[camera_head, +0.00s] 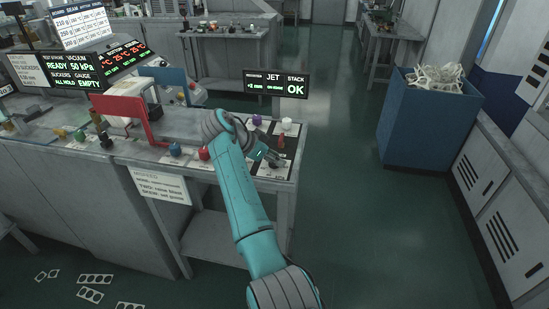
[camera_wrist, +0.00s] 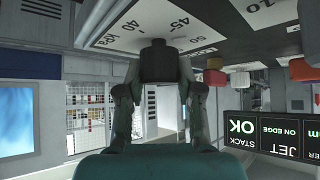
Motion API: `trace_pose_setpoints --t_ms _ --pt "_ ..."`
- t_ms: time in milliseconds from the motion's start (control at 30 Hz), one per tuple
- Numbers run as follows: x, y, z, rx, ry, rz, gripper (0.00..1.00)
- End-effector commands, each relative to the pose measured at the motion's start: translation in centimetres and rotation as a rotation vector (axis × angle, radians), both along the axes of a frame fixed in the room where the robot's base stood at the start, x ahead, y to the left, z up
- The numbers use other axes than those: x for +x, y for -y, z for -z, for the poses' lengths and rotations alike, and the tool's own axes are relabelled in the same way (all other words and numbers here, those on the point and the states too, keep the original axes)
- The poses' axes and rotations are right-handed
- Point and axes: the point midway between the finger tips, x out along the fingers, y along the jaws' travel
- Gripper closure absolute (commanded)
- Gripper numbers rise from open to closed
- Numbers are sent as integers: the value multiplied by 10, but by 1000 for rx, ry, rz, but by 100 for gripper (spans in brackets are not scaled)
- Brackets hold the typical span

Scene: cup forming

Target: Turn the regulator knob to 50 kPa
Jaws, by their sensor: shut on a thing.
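The regulator knob (camera_wrist: 159,62) is a dark, round-bodied piece in the middle of the wrist view, set against a pale dial plate (camera_wrist: 110,28). The plate is printed with 40, 45, 50 and kPa marks. My gripper (camera_wrist: 159,78) is shut on the knob, one finger on each side. The knob's pointer cannot be made out. In the head view my gripper (camera_head: 272,158) is low over the right end of the bench, and the knob is not clearly seen there. A black display (camera_head: 72,67) at the left reads VACUUM READY 50 kPa.
A red frame (camera_head: 117,112) rises at the left. A JET STACK OK display (camera_head: 276,84) stands behind. A blue bin (camera_head: 425,125) is across open floor.

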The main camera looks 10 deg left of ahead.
Motion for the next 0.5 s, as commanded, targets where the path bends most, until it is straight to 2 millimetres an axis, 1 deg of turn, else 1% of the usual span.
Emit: trace_pose_setpoints --t_ms 200,500 --pt "0 0 -1 -1 -2 136 99" --pt "0 0 0 0 -3 251 99"
